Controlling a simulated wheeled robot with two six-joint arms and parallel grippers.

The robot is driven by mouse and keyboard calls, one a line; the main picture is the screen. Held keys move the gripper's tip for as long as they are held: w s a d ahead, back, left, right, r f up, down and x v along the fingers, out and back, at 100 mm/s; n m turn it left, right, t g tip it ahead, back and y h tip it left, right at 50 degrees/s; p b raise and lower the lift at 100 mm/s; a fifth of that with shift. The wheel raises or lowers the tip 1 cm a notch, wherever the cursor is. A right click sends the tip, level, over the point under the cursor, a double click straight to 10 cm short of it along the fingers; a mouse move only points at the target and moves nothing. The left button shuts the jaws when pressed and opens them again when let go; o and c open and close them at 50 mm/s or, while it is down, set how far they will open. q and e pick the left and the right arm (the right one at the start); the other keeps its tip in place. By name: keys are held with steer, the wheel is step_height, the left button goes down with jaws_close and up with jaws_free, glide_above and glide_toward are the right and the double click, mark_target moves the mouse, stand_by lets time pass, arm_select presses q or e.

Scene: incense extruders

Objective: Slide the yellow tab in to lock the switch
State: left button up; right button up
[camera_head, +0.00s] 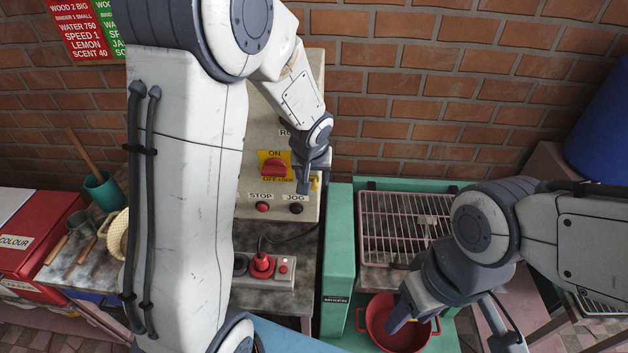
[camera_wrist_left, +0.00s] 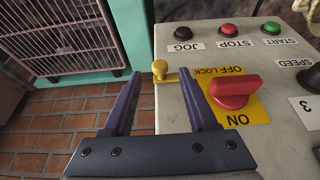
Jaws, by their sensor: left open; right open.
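The yellow tab (camera_wrist_left: 163,72) sticks out from the side edge of the cream control panel (camera_wrist_left: 172,95), beside the yellow plate marked ON and OFF LOCK. In the head view the tab (camera_head: 315,183) shows as a small yellow spot by my left gripper. The red rotary switch (camera_wrist_left: 234,91) sits on that plate, and also shows in the head view (camera_head: 274,168). My left gripper (camera_wrist_left: 158,82) is open, its two fingers on either side of the tab; I cannot tell whether either touches it. My right gripper (camera_head: 402,318) is open, over the red pot.
Below the switch are the black JOG button (camera_wrist_left: 183,33), the red STOP button (camera_wrist_left: 228,30) and the green START button (camera_wrist_left: 271,27). A pink wire rack (camera_head: 405,225) stands in a green frame to the right. A red pot (camera_head: 380,325) lies below my right gripper.

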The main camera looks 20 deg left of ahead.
arm_select(q)
steer(key=shift+x, duration=1.35)
jaws_close()
stand_by(0.4)
